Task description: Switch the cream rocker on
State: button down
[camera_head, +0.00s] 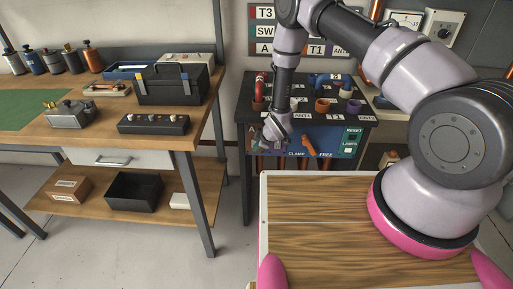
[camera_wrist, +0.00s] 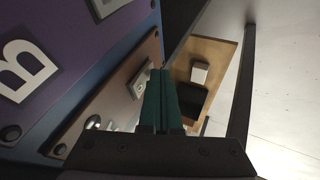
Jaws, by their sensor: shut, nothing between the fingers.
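My gripper (camera_wrist: 164,72) shows dark green fingers pressed together in the wrist view, with nothing between them. In the head view my gripper (camera_head: 268,138) is in front of the left part of the blue control panel (camera_head: 335,132) and hides part of it. In the wrist view a small switch on a pale plate (camera_wrist: 140,83) sits on a brown panel (camera_wrist: 112,98), just left of the fingertips. It may be the cream rocker; its colour and position are unclear. I cannot tell whether the fingers touch it.
An orange lever (camera_head: 309,142) is on the panel beside the words CLAMP and FREE. The dark bench top (camera_head: 300,116) above holds a red handle (camera_head: 260,88) and several coloured knobs. A wooden workbench (camera_head: 196,112) stands left, with open floor (camera_head: 232,190) between.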

jog(key=shift+w+f, duration=0.25)
jog(key=shift+r, duration=0.15)
